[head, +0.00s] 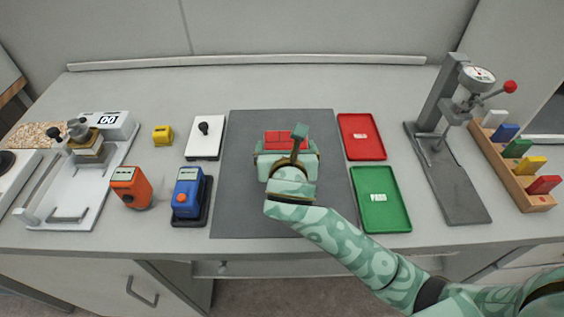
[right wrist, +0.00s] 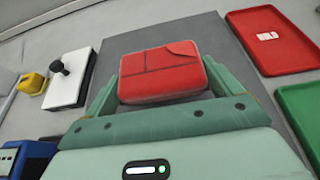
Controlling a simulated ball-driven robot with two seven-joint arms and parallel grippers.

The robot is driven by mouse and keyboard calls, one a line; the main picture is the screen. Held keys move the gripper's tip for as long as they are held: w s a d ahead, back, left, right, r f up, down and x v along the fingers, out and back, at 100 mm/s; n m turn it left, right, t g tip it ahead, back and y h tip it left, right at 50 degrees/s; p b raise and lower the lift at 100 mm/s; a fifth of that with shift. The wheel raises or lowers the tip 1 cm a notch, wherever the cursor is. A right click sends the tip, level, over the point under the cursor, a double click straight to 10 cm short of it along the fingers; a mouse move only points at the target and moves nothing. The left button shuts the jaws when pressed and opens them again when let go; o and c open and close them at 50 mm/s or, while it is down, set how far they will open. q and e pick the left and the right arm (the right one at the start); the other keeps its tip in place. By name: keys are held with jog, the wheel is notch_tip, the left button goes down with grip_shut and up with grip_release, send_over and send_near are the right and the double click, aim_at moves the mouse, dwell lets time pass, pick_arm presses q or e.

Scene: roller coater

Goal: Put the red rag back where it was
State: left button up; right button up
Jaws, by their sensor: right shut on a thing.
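The red rag (head: 278,136) is a folded red pad with dark seam lines, over the far middle of the dark grey mat (head: 240,190). My right gripper (head: 287,145) is shut on it, with one green finger on each side. In the right wrist view the rag (right wrist: 161,72) sits between both fingertips of the gripper (right wrist: 160,82). I cannot tell whether the rag touches the mat. My left gripper is not in view.
Right of the mat lie a red tray (head: 361,136) and a green tray (head: 381,200), both empty. A gauge stand (head: 445,150) and a rack of coloured blocks (head: 512,160) stand farther right. Left are a white plate (head: 205,145), yellow block (head: 162,135), blue device (head: 188,195) and orange device (head: 130,187).

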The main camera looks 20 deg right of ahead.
jog(key=shift+w+a+f, duration=0.1)
jog(key=shift+w+f, duration=0.05)
jog(key=shift+f, duration=0.15)
jog(key=f+b, duration=0.1)
jog(key=f, duration=0.1)
jog(key=f+b, duration=0.1)
jog(key=f, duration=0.1)
jog(key=shift+w+a+b, duration=0.1)
jog(key=shift+w+b, duration=0.1)
jog(key=shift+b, duration=0.2)
jog(key=shift+r, duration=0.2)
jog(key=o, duration=0.8)
jog(key=shift+s+r+p, duration=0.25)
jog(key=shift+s+p, duration=0.05)
jog(key=p+v, duration=0.3)
jog(key=v, duration=0.7)
jog(key=shift+s+a+p, duration=0.15)
jog(key=shift+p, duration=0.2)
jog(key=shift+s+a+r, duration=0.1)
jog(key=shift+s+r, duration=0.05)
jog(key=shift+s, duration=0.35)
